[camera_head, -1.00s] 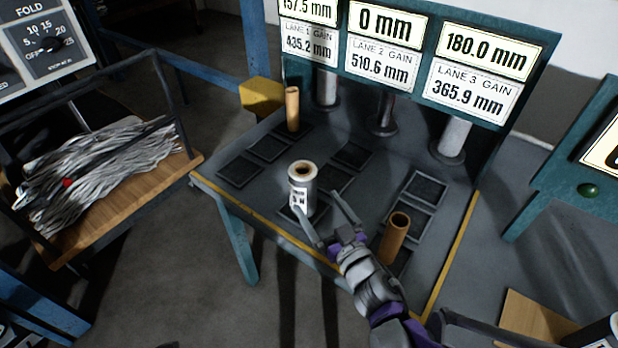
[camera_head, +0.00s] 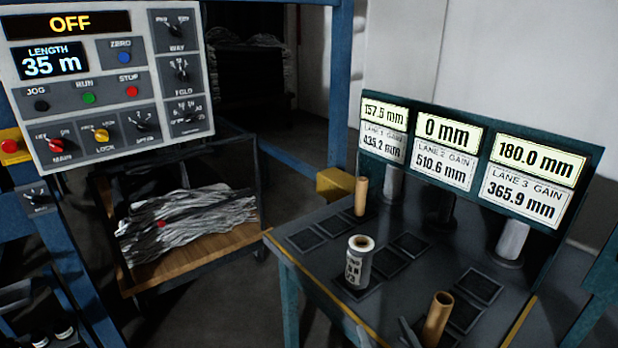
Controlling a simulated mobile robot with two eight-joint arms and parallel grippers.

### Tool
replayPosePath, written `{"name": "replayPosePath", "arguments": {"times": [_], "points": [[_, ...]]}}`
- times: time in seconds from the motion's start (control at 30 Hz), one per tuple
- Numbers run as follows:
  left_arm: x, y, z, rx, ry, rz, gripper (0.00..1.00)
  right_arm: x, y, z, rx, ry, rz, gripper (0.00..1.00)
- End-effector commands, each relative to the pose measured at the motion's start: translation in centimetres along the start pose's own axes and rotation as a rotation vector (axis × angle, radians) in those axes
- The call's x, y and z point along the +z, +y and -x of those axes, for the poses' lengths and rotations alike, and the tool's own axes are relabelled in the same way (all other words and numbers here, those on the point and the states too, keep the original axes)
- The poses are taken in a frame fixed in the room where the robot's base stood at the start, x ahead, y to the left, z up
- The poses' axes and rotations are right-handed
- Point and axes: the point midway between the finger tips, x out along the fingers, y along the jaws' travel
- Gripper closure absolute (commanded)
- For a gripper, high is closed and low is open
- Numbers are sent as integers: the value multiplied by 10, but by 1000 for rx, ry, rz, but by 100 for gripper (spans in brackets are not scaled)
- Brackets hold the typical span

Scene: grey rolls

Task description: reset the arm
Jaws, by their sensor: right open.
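My right gripper (camera_head: 384,328) shows only at the bottom edge, as two fingertips set apart; it is open, and the rest of it is out of frame. A grey roll (camera_head: 359,262) with a pale top and a dark printed label stands upright on the table, a little beyond the fingertips and apart from them. My left gripper is not in view.
The dark table (camera_head: 325,272) has square pads, a brown tube (camera_head: 361,196) at the back and another brown tube (camera_head: 437,318) at front right. A display board (camera_head: 475,160) stands behind. A control panel (camera_head: 110,85) and a cart (camera_head: 200,250) with silvery strands are at left.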

Motion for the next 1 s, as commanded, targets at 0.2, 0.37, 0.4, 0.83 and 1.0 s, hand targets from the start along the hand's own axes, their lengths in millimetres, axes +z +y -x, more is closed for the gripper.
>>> {"name": "replayPosePath", "arguments": {"times": [0.2, 0.37, 0.4, 0.83, 1.0], "points": [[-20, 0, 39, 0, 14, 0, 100, -28, 45, 26, 257, -209, -7, 0], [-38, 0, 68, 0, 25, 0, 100, -26, 56, 67, 365, -491, -33, 0], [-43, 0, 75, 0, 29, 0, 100, -24, 52, 81, 371, -579, -43, 0], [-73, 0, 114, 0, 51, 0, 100, -20, -12, 177, 170, -1098, -104, 0], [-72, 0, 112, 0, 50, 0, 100, -18, -13, 178, 168, -1101, -104, 0]]}}
